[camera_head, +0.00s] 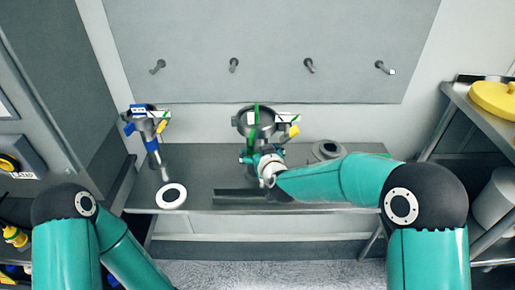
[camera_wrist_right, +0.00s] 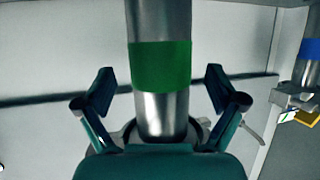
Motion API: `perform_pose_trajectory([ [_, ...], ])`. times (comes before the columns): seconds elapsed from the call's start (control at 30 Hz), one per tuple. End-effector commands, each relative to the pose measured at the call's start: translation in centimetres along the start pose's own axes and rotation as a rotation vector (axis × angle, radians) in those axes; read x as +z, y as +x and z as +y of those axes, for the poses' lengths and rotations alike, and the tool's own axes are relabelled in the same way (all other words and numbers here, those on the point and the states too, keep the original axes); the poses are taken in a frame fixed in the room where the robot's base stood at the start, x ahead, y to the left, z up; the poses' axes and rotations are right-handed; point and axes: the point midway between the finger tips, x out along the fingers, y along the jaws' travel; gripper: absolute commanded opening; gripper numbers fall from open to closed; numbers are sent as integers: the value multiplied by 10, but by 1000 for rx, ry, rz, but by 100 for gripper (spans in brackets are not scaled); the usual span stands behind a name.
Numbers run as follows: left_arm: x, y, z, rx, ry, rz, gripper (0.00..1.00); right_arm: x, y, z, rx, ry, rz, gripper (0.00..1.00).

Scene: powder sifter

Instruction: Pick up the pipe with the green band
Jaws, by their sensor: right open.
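The pipe with the green band (camera_wrist_right: 160,65) is a shiny metal cylinder, upright in the right wrist view, with a wide green ring around it. It stands between the two spread fingers of my right gripper (camera_wrist_right: 157,90), with a visible gap on either side. In the head view my right gripper (camera_head: 257,158) is at the bench, just below a round grey funnel-like part (camera_head: 243,122) with green strips. The pipe is mostly hidden there by the gripper and these parts. My left arm shows at the lower left, but its gripper is out of frame.
A similar assembly with blue parts (camera_head: 140,114) stands to the left; its blue-banded pipe (camera_wrist_right: 309,49) shows in the right wrist view. A white ring-shaped disc (camera_head: 171,205) lies at the bench's front left. A grey ring-shaped part (camera_head: 326,150) is behind my right forearm. Pegs stick out from the back panel (camera_head: 270,40).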

Motion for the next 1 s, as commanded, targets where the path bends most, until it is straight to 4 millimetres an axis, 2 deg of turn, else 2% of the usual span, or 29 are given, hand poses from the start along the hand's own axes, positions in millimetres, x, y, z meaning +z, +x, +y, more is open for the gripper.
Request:
perform_pose_trajectory([
  [0.13,0,-6,2,0,0,0,39,-1,15,-1,-1,0,0,94],
  [0.4,0,-5,2,0,0,0,39,0,17,0,0,0,1,92],
  [0.9,0,-5,2,0,0,0,39,0,16,0,1,0,1,9],
  [0.97,0,-5,2,0,0,0,39,0,16,0,1,0,1,0],
  [1.0,0,-5,2,0,0,0,39,-6,16,1,3,0,11,0],
])
